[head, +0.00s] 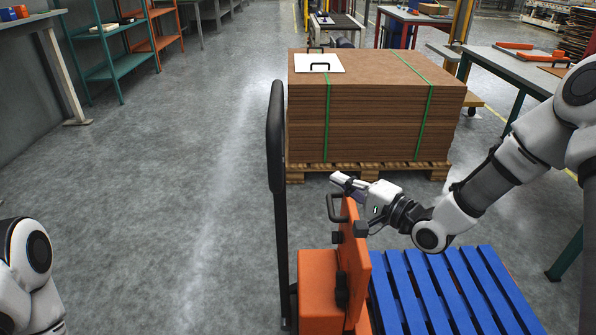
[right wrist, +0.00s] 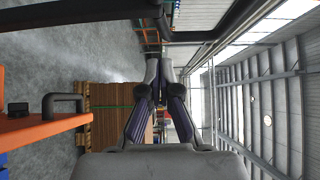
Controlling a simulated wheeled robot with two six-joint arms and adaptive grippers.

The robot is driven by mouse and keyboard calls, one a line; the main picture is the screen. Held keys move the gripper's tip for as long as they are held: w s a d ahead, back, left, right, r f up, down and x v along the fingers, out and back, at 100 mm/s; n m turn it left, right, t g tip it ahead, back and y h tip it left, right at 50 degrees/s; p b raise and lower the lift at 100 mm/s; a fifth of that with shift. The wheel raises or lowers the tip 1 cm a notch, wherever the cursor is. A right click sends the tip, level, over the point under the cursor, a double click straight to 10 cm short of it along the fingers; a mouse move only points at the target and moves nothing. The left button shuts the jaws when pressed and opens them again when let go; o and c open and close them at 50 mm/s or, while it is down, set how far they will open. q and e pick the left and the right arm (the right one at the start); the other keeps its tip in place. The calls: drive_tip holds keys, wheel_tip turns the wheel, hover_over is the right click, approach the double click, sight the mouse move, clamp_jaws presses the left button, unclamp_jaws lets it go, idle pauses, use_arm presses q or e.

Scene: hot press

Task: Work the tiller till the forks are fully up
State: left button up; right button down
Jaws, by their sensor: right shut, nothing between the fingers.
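The tiller (head: 276,135) looks like a tall black upright bar with a thick rounded upper part, standing at the left of the orange truck body (head: 318,290). A dark bar crossing the top of the right wrist view (right wrist: 80,19) appears to be the tiller. My right gripper (head: 338,180) is shut and empty, right of the tiller and apart from it, just above the orange upright plate (head: 356,262) with a small black handle (head: 336,207). Forks cannot be made out; a blue slatted pallet (head: 415,290) lies behind the body. My left gripper is out of view.
A strapped stack of brown boards (head: 375,125) on a wooden pallet (head: 345,170) stands ahead, with a white plate (head: 316,63) on top. Shelves (head: 110,45) line the left wall; a table (head: 510,68) stands right. The floor left of the tiller is clear.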

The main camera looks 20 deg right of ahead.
drive_tip(key=w+a+b, duration=0.1)
drive_tip(key=w+a, duration=0.6)
drive_tip(key=shift+w+a, duration=0.2)
drive_tip(key=shift+w, duration=0.05)
drive_tip(key=shift+a, duration=0.15)
